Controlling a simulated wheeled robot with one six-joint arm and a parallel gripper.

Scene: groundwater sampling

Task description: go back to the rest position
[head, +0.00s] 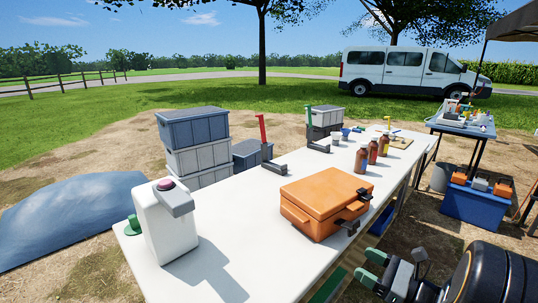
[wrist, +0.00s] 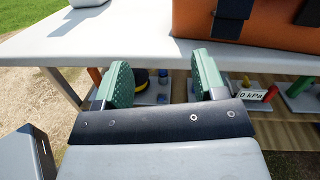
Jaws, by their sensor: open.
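My gripper (head: 371,268) is at the lower right of the head view, beside the near long edge of the white table (head: 240,208). In the wrist view, my gripper (wrist: 163,80) has its two green-padded fingers well apart, with nothing between them. The fingers point toward the table's side, below the orange case (wrist: 265,25). In the head view the orange case (head: 325,196) is closed and stands on the table, apart from my gripper.
A white jug (head: 165,222) stands on the table's near left corner. Several brown bottles (head: 362,160) stand farther back. Under the tabletop, the wrist view shows a shelf with a "0 kPa" gauge (wrist: 255,95).

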